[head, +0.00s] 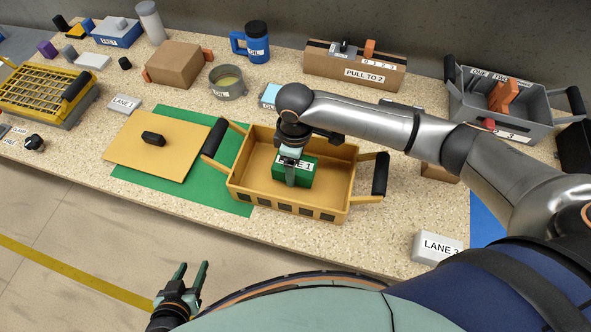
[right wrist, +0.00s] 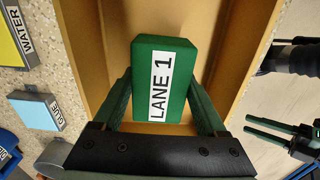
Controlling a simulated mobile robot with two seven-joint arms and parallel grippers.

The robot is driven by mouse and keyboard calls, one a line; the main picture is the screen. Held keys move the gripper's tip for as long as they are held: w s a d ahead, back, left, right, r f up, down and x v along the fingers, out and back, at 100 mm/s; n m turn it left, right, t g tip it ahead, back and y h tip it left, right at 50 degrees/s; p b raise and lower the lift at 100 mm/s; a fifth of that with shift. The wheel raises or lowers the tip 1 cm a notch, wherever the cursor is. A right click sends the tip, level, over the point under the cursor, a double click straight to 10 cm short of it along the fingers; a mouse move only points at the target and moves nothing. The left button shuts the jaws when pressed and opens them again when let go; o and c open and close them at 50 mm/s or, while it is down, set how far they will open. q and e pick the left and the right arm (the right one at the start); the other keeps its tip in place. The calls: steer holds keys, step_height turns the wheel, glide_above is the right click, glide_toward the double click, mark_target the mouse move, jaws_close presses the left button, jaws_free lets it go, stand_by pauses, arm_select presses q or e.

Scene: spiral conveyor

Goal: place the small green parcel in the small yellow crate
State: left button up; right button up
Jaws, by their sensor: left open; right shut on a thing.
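The small green parcel (head: 281,170) has a white label reading LANE 1. It also shows in the right wrist view (right wrist: 180,92). My right gripper (head: 292,175) is shut on the parcel, one finger at each side. The parcel is inside the outline of the small yellow crate (head: 344,197), between its walls; whether it touches the crate floor I cannot tell. The crate also shows in the right wrist view (right wrist: 83,50). It stands on the counter, with dark handles at both ends. My left gripper (head: 190,270) is open and empty, in front of the counter.
A green mat (head: 235,200) lies left of the crate, with a yellow lid (head: 125,145) with a black knob on it. A grey crate (head: 520,120) holding an orange thing stands at the right. A LANE 2 block (head: 437,245) sits near the front edge.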

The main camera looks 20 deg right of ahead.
steer(key=shift+s+f, duration=0.1)
steer(key=shift+f, duration=1.05)
steer(key=shift+f, duration=0.15)
steer(key=o, duration=1.4)
steer(key=shift+o, duration=0.2)
step_height(320, 180, up, 12)
steer(key=shift+r+p, duration=0.2)
steer(key=shift+p, duration=0.55)
